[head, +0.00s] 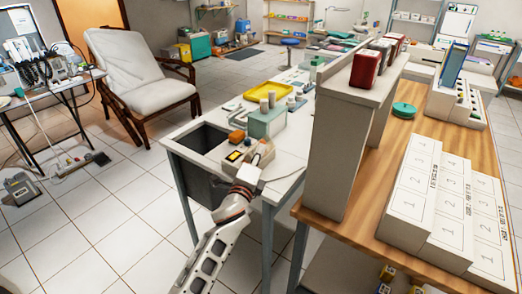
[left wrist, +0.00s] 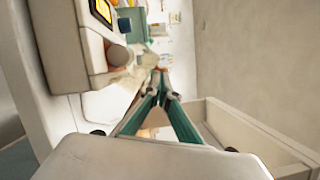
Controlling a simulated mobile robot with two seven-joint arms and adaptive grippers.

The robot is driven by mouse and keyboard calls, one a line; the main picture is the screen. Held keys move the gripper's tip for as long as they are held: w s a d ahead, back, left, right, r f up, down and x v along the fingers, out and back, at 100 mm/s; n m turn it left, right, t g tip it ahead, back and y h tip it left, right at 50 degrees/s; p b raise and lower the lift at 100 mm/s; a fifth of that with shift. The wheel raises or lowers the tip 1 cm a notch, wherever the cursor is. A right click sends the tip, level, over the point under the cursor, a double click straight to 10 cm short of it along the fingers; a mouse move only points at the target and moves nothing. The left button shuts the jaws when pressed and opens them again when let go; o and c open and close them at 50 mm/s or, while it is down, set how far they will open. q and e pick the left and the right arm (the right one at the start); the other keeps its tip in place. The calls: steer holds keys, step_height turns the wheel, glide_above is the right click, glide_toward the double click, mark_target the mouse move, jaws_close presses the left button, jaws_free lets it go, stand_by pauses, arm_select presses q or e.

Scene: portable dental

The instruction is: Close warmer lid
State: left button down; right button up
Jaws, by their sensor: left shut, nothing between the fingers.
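The warmer looks to be the small white unit with a yellow display (head: 233,156) at the near end of the white table. In the left wrist view its white body, display and brown knob (left wrist: 117,55) show at the upper left. My left gripper (head: 264,152) is beside this unit, at its right in the head view. In the left wrist view its two green fingers (left wrist: 160,76) meet at the tips with nothing between them. A pale, open, box-like part with a raised rim (left wrist: 262,130) lies right of the fingers; I cannot tell whether it is the lid. My right gripper is not in view.
A teal unit with white cylinders (head: 266,121) stands behind the gripper, and an orange block (head: 236,136) lies nearby. A yellow tray (head: 270,91) is farther back. A tall pale partition (head: 340,150) limits room on the right.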

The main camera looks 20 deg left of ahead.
mark_target(252, 147)
arm_select(q)
steer(key=shift+w+a+r+n+g+p, duration=0.15)
steer(key=shift+a+r+n+g+p, duration=0.15)
steer(key=shift+n+p, duration=0.6)
steer(key=a+n+p, duration=0.1)
steer(key=n+p, duration=0.1)
steer(key=shift+w+a+g+p, duration=0.2)
steer(key=shift+g+p, duration=0.1)
steer(key=shift+p, duration=0.05)
steer(key=shift+w+a+f+p, duration=0.2)
steer(key=shift+a+p, duration=0.1)
steer(key=shift+a, duration=0.15)
steer(key=shift+a+f, duration=0.1)
steer(key=shift+a, duration=0.1)
